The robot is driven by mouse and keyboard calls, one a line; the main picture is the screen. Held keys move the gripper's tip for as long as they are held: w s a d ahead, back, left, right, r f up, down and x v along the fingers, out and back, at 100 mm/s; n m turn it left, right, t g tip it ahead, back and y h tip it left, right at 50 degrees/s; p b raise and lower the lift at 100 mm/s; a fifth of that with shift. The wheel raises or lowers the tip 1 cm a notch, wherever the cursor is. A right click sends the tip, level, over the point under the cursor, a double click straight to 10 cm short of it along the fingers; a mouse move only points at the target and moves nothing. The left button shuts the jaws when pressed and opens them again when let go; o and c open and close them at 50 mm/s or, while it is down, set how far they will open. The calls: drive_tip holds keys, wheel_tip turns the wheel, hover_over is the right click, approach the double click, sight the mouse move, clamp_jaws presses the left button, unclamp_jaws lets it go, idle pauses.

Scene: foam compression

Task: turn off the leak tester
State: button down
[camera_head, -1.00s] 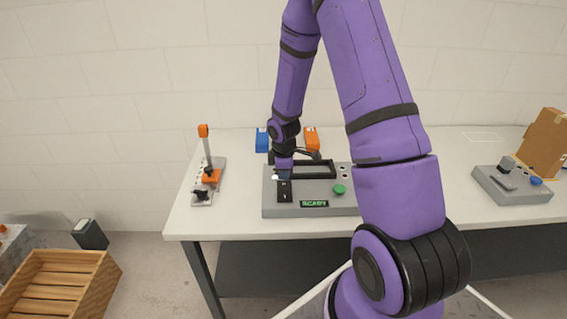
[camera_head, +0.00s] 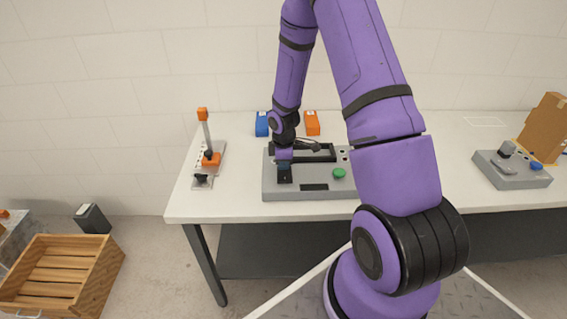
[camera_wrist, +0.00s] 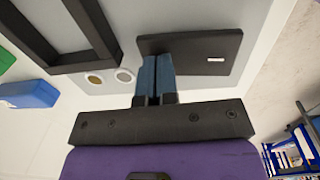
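The leak tester (camera_head: 300,193) is a grey box on the table with a green button (camera_head: 339,172), a dark display (camera_head: 314,187) and a black frame on top. A black rocker switch (camera_head: 285,177) sits at its left; in the wrist view it is a tilted black plate (camera_wrist: 212,48) with a small white mark. My gripper (camera_head: 284,160) points down over the switch. Its two blue fingers (camera_wrist: 157,62) are together with nothing visible between them. Their tips are at the switch's edge and appear to touch it. The tips partly hide the switch.
An orange-handled clamp fixture (camera_head: 208,160) stands left on the white table (camera_head: 240,210). Blue (camera_head: 262,124) and orange (camera_head: 312,123) blocks lie behind the tester. Another grey device (camera_head: 511,176) and a cardboard box (camera_head: 543,127) stand right. A wooden crate (camera_head: 60,270) is on the floor.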

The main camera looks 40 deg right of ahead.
drive_tip(key=shift+r, duration=0.2)
drive_tip(key=shift+r, duration=0.65)
drive_tip(key=shift+a, duration=0.1)
